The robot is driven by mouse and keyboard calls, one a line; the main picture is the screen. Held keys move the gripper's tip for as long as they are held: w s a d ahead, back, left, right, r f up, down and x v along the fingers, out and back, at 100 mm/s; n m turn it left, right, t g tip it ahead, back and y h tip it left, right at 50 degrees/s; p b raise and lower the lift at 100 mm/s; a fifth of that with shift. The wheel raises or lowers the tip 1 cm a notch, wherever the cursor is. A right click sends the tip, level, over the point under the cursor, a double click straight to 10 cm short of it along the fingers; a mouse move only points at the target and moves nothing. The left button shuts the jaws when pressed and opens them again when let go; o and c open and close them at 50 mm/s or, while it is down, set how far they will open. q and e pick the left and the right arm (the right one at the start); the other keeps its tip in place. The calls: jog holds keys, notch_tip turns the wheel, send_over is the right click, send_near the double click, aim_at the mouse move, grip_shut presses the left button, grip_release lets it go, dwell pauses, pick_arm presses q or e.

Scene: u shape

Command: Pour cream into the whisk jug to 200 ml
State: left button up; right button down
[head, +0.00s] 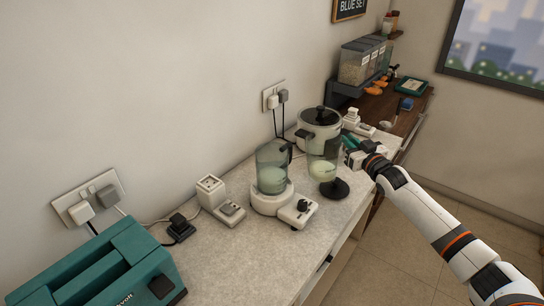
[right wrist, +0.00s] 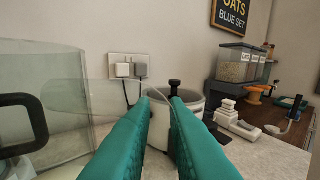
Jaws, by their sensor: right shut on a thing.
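The whisk jug (head: 271,155) is a clear jug with a dark handle, standing on a white base with a black knob. Pale cream shows in its lower part; its markings are too small to read. A clear vessel (head: 323,150) with pale cream in its bottom is beside it on the right, upright and apparently lifted. My right gripper (head: 349,149) is shut on this vessel from the right. In the right wrist view its teal fingers (right wrist: 164,104) reach forward, and the whisk jug (right wrist: 68,125) with its dark handle is at left. My left gripper is not in view.
A white cooker (head: 319,128) with a black lid stands behind the vessel. A black disc (head: 338,189) lies on the counter below it. A teal toaster (head: 100,268), a white device (head: 212,190) and plugged cords line the wall. The front counter (head: 235,255) is clear.

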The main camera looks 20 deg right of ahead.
jog(key=shift+m, duration=0.3)
notch_tip(320, 180, up, 5)
jog(key=p, duration=0.4)
jog(key=shift+d+f, duration=0.1)
jog(key=shift+d, duration=0.05)
